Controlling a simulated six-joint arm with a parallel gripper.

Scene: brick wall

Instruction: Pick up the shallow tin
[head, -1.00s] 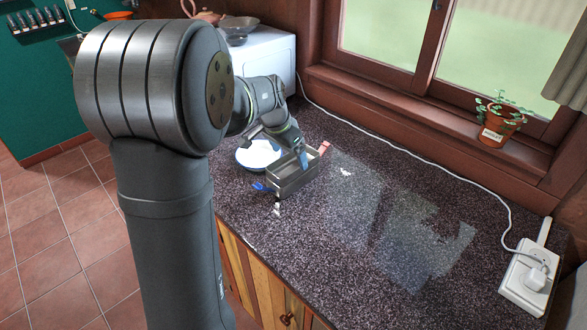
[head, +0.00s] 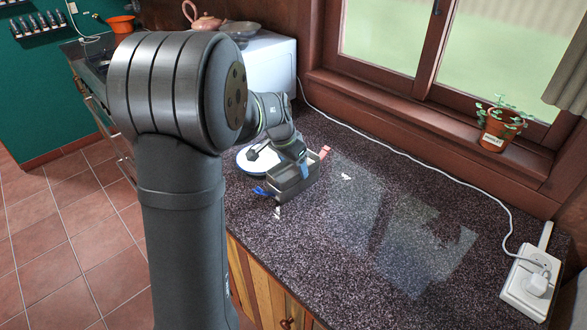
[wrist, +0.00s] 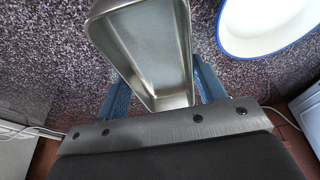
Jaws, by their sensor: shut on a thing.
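The shallow tin (head: 293,187) is a grey metal rectangular pan with sloping walls. It is on or close above the dark speckled counter; I cannot tell if it touches. In the wrist view the tin (wrist: 148,45) opens toward the camera and looks empty. My gripper (wrist: 163,90) has one blue finger on each side of the tin's near end and is shut on it. In the head view my gripper (head: 303,168) reaches down to the tin from behind, and its far finger is mostly hidden.
A white bowl with a blue rim (wrist: 265,25) stands close beside the tin. Small blue (head: 262,191), red (head: 324,152) and white (head: 278,213) items lie around it. A potted plant (head: 494,130), cable and power strip (head: 530,283) are to the right. The mid-right counter is mostly clear.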

